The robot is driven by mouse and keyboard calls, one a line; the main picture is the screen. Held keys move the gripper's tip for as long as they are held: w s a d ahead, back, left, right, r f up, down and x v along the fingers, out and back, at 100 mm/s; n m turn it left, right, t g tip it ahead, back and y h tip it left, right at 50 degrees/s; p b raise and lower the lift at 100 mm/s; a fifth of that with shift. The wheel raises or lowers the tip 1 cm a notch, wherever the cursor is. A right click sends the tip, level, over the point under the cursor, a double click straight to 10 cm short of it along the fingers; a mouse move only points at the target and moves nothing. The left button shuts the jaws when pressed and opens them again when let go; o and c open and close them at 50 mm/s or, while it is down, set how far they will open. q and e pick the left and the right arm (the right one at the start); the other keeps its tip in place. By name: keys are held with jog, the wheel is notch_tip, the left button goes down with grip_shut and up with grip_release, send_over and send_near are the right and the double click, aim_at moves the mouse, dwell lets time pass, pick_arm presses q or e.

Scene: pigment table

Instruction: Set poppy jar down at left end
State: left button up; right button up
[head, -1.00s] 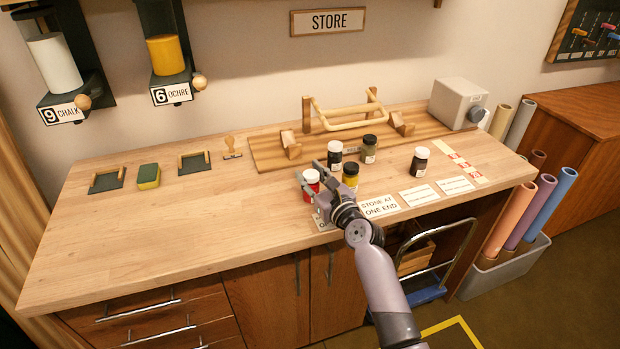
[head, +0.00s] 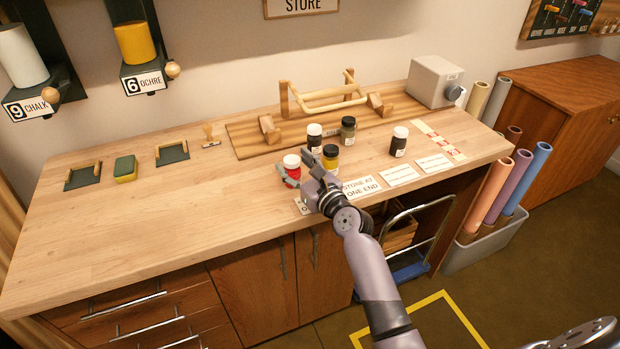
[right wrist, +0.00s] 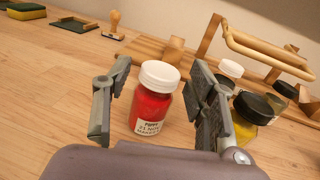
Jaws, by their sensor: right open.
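The poppy jar (head: 292,169), red with a white lid, stands upright on the wooden worktop (head: 150,220), leftmost of the jars. In the right wrist view the poppy jar (right wrist: 150,112) shows its label toward me. My right gripper (head: 299,178) is open, with one finger on each side of the jar; in the right wrist view the gripper (right wrist: 155,105) shows gaps between jar and fingers. A yellow jar with a black lid (head: 330,158) stands just right of it, close to the right finger. My left gripper is not in view.
A dark jar with white lid (head: 314,138), an olive jar (head: 348,130) and another dark jar (head: 399,142) stand further right. A label card reading "STONE AT ONE END" (head: 361,188) lies at the front edge. A wooden rack (head: 250,138) is behind. The worktop's left part is mostly clear.

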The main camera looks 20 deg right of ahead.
jog(key=v, duration=1)
jog(key=shift+r, duration=0.1)
